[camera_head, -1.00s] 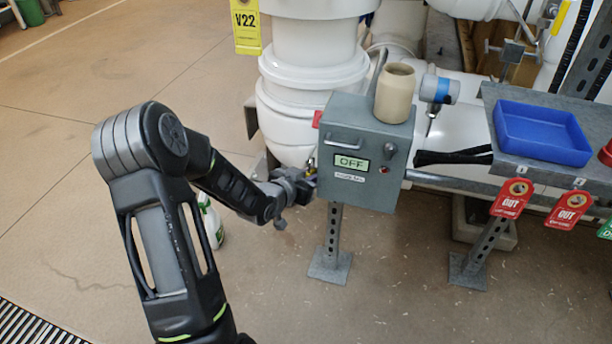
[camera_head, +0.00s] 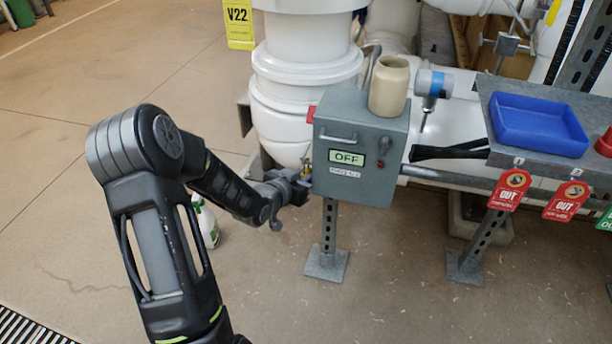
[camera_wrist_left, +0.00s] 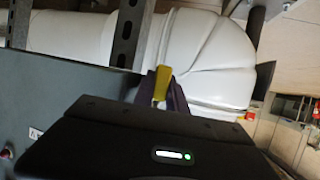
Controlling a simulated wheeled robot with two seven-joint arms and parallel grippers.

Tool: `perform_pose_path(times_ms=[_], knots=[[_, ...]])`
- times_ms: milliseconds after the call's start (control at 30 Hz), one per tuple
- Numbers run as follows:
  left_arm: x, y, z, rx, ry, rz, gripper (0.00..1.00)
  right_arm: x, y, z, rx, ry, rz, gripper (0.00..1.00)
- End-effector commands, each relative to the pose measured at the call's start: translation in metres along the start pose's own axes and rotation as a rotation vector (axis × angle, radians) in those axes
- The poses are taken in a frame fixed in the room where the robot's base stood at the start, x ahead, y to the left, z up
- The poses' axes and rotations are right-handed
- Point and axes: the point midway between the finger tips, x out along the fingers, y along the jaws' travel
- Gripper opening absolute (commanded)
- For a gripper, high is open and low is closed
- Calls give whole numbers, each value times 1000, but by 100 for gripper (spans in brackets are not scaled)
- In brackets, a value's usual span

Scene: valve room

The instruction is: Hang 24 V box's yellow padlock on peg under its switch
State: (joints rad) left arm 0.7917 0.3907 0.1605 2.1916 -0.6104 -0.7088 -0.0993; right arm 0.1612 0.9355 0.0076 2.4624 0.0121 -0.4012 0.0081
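The grey control box (camera_head: 335,185) stands on a post with its display reading OFF; the small label under it is too blurred to read. My left gripper (camera_head: 303,174) is close beside the box's left side, partly hidden. I cannot make out the peg. My right gripper is not in view.
A beige cup (camera_head: 389,88) stands on the box. White pipes (camera_head: 300,75) run close behind it. At the right is a grey shelf (camera_head: 490,90) with a blue tray (camera_head: 538,122) and hanging red tags (camera_head: 511,190). A white bottle (camera_head: 206,222) stands on the floor behind my arm.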

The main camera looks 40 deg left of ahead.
Motion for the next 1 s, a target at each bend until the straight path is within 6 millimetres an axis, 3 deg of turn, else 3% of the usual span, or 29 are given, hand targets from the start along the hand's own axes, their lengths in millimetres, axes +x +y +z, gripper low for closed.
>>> perform_pose_path(times_ms=[300, 733, 1000], knots=[[-5, 7, 3, 2, -9, 14, 42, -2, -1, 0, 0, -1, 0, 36], [-67, 4, -2, 3, -1, 9, 42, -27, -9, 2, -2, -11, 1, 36], [-79, 1, 0, 0, 0, 4, 42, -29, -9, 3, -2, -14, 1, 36]])
